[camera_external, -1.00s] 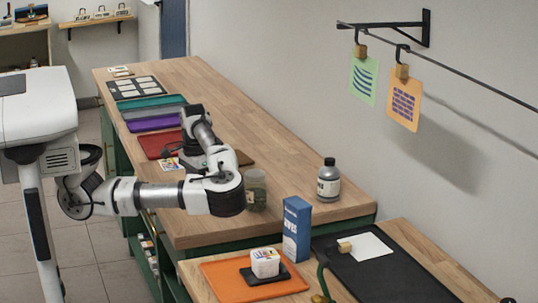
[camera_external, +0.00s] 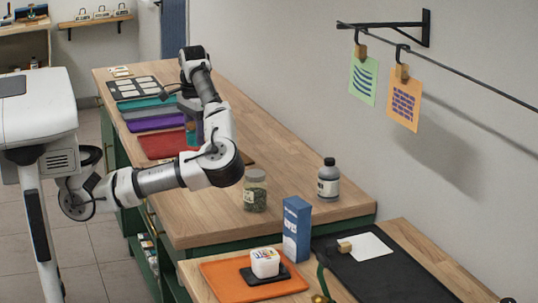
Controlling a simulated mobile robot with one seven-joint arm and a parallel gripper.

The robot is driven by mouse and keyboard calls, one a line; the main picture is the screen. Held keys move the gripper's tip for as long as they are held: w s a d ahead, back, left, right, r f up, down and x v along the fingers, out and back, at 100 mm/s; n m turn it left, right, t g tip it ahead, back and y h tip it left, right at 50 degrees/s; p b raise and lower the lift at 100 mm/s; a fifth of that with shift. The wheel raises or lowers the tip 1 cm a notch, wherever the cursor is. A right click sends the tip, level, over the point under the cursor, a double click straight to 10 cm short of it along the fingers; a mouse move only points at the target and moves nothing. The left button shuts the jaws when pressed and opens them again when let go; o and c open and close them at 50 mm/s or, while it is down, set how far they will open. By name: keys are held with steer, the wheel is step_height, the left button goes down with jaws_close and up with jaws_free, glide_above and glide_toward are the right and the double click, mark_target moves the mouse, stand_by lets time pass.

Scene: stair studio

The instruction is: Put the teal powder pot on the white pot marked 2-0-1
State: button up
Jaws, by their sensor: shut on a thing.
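My gripper (camera_external: 190,122) points down over the left part of the long wooden counter, near the red tray. It is shut on a small, partly hidden thing with a teal-blue tint, which looks like the teal powder pot (camera_external: 192,138). The fingertips are too small to make out clearly. A white, block-like pot with coloured marks (camera_external: 265,263) stands on a black tile on the orange tray (camera_external: 222,276) at the front. Its marks are too small to read, so I cannot tell whether it is the one marked 2-0-1.
A glass jar with green contents (camera_external: 255,191), a grey bottle (camera_external: 328,181) and an upright blue box (camera_external: 296,229) stand towards the front. Purple (camera_external: 155,124) and red (camera_external: 160,146) trays lie at the left. The counter's middle is mostly clear.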

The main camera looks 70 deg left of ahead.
steer(key=w+d+r+m+p, duration=0.3)
steer(key=w+d+m+p, duration=0.1)
steer(key=d, duration=0.5)
steer(key=w+d+r+m+p, duration=0.2)
steer(key=w+d+m+p, duration=0.15)
steer(key=d, duration=0.65)
steer(key=d+r+m+p, duration=0.2)
steer(key=d+m+p, duration=0.2)
steer(key=d, duration=0.8)
steer(key=m+b, duration=0.4)
steer(key=b, duration=0.5)
glide_above(265, 254)
step_height(265, 254, down, 14)
steer(key=shift+r, duration=0.1)
steer(key=shift+f+b, duration=2)
steer(key=shift+f, duration=0.35)
